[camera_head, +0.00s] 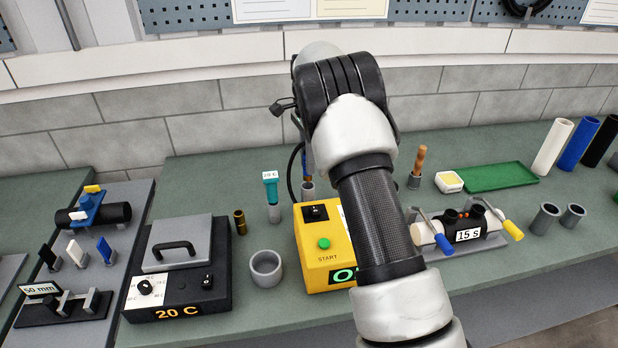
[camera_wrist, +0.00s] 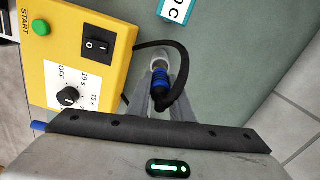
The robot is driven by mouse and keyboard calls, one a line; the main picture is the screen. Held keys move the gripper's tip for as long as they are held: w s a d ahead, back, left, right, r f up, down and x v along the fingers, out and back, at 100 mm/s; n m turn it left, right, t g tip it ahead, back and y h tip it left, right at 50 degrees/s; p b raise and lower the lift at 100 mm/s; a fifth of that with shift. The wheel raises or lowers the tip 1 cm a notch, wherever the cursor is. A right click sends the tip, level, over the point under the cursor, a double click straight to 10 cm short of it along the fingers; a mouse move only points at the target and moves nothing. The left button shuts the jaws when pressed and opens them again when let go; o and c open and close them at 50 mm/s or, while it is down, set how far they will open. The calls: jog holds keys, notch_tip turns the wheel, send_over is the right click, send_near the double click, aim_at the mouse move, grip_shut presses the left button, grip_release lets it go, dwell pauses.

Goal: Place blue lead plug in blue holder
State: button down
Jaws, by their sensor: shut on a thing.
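The blue lead plug (camera_wrist: 160,80) is ribbed and blue, with a black cable curling from its black end. In the wrist view my gripper (camera_wrist: 161,92) is shut on it. The plug's far end is at or in a small pale grey cup (camera_wrist: 158,63); I cannot tell how deep it sits.
The yellow box (camera_head: 318,262) with switch and green button stands close to the plug. A teal-capped tube (camera_head: 271,190), a grey ring (camera_head: 265,268) and a hot plate (camera_head: 180,262) are to its left. A clamp fixture (camera_head: 463,235) is to the right.

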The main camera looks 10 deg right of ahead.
jog(key=shift+f, duration=2.65)
jog(key=shift+f, duration=0.15)
jog(key=c, duration=1.6)
grip_release()
